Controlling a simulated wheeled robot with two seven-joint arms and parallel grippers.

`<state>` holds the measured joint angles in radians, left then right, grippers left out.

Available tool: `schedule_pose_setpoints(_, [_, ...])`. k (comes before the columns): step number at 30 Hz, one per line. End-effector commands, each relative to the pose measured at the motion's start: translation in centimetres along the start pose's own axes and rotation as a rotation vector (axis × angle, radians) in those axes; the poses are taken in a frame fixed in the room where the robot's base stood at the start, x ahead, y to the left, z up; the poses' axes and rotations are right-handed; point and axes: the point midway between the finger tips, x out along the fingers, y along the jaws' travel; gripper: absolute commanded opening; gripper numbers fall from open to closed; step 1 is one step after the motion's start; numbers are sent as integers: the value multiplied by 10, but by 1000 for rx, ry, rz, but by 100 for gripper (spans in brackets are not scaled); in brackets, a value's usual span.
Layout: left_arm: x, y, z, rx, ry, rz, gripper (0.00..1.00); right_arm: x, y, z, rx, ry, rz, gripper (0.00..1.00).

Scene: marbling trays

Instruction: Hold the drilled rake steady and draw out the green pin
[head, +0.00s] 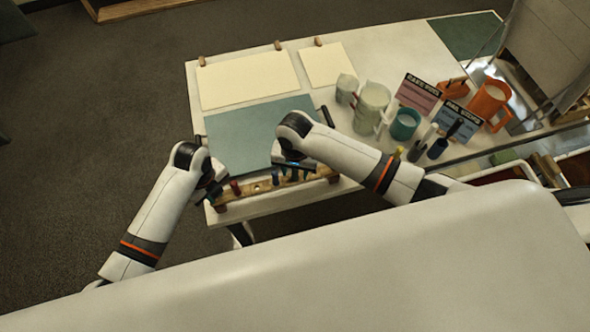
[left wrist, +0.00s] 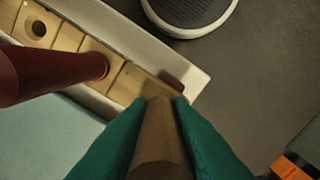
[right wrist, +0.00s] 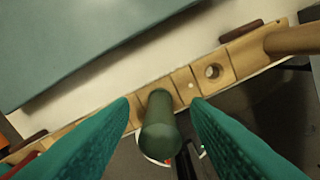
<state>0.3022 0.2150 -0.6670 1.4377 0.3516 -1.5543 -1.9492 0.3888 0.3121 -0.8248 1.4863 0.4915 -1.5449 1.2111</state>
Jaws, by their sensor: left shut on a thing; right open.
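The drilled rake (head: 262,187) is a long pale wooden bar along the table's near edge. My left gripper (head: 217,190) is at its left end. In the left wrist view its green fingers (left wrist: 159,104) are shut on a round wooden grip (left wrist: 158,145) at that end of the bar (left wrist: 88,58). My right gripper (head: 292,164) is over the bar. In the right wrist view its open fingers (right wrist: 161,102) stand either side of the green pin (right wrist: 160,128), which stands in the bar (right wrist: 182,85), with gaps on both sides. The arm makes the green pin hard to pick out from the head.
A red pin (head: 235,187) stands near my left gripper and shows large in the left wrist view (left wrist: 50,75). An empty hole (right wrist: 212,72) is right of the green pin. A blue-green sheet (head: 240,140) lies behind; cups and an orange jug (head: 490,100) stand right.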

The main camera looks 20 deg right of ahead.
Motion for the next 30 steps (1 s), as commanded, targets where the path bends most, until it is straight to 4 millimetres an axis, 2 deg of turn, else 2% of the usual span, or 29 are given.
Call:
schedule_pose_setpoints(5, [0,0,0,0,0,0,0,10,0,0,-1,0,-1,43])
schedule_pose_setpoints(13, [0,0,0,0,0,1,0,11,0,0,-1,0,0,43])
schedule_pose_setpoints(21, [0,0,0,0,0,0,0,11,0,0,-1,0,0,0])
schedule_pose_setpoints(22, [0,0,0,0,0,0,0,11,0,0,-1,0,0,0])
schedule_pose_setpoints(23, [0,0,0,0,0,0,0,11,0,0,-1,0,0,14])
schedule_pose_setpoints(25, [0,0,0,0,0,0,0,11,0,0,-1,-1,0,3])
schedule_pose_setpoints(26, [0,0,0,0,0,0,0,11,0,0,-1,-1,0,0])
schedule_pose_setpoints(30, [0,0,0,0,0,0,0,11,0,0,-1,-1,0,0])
